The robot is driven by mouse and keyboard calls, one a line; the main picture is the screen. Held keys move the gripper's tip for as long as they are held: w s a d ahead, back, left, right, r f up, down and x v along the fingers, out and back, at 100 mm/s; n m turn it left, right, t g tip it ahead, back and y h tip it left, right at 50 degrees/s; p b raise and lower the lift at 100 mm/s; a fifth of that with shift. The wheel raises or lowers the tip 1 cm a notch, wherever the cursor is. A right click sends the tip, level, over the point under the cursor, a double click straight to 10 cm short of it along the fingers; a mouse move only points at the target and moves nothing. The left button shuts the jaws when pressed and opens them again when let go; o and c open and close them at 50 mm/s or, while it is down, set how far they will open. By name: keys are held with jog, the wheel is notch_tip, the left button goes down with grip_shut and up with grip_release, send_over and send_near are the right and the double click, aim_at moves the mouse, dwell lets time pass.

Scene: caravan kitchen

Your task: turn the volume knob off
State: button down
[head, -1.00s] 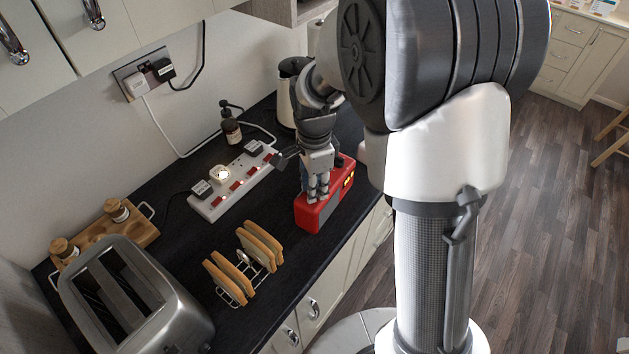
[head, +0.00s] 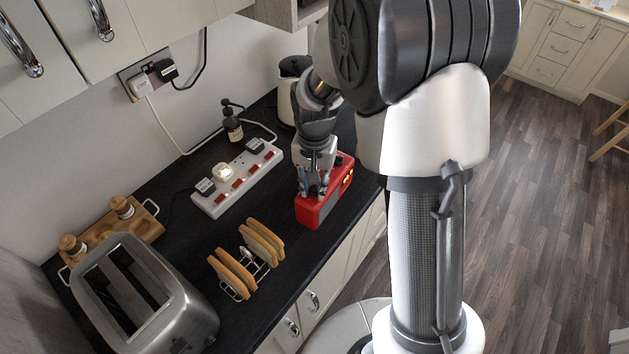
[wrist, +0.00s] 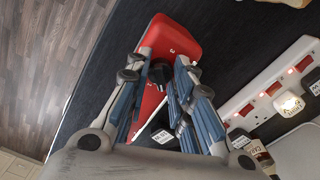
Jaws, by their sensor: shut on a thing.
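The red radio (head: 310,213) stands on the dark worktop near its front edge, with lit yellow parts on its right side. In the wrist view its red top (wrist: 178,36) carries small white marks and a dark volume knob (wrist: 160,72). My gripper (head: 313,188) points down onto the radio's top. In the wrist view its two fingers (wrist: 160,68) stand on either side of the knob and are shut on it. The fingers hide part of the knob, so its pointer setting cannot be read.
A white power strip (head: 238,180) with lit red switches lies behind the radio. A toast rack (head: 262,268) with bread and a steel toaster (head: 175,310) stand to the left. A dark bottle (head: 233,130) and a kettle (head: 288,90) stand behind.

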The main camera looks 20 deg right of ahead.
aim_at(314, 186)
jog(key=n, duration=0.4)
jog(key=shift+p, duration=0.35)
jog(key=shift+n, duration=1.9)
jog(key=shift+n+p, duration=0.3)
jog(key=c, duration=1.3)
grip_release()
jog(key=shift+c, duration=0.2)
notch_tip(314, 186, up, 12)
